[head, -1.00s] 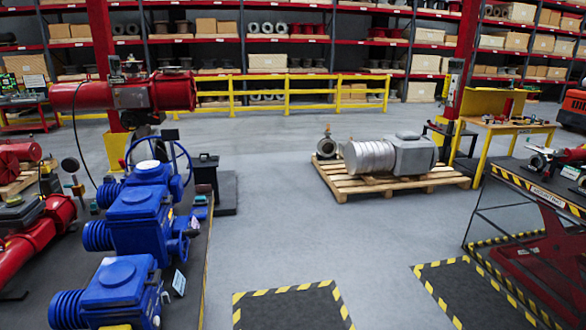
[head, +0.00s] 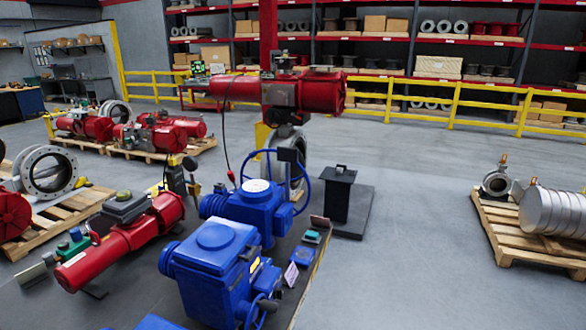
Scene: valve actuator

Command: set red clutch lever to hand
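Blue valve actuators stand on a dark platform in the lower middle of the head view. The rear blue actuator (head: 258,208) has a blue handwheel (head: 302,180) rising behind it. A nearer blue actuator (head: 216,268) stands in front, with a pale tag beside it. A small red piece (head: 231,175) shows just above the rear actuator, near a black cable. It is too small to tell whether it is the red clutch lever, and no lever position can be read. My gripper is not in view.
A large red actuator (head: 300,92) sits on a valve behind the blue ones. A red cylinder actuator (head: 122,238) lies to the left. A black pedestal (head: 339,195) stands right of the platform. A wooden pallet (head: 505,232) is at far right. The grey floor (head: 405,265) between is clear.

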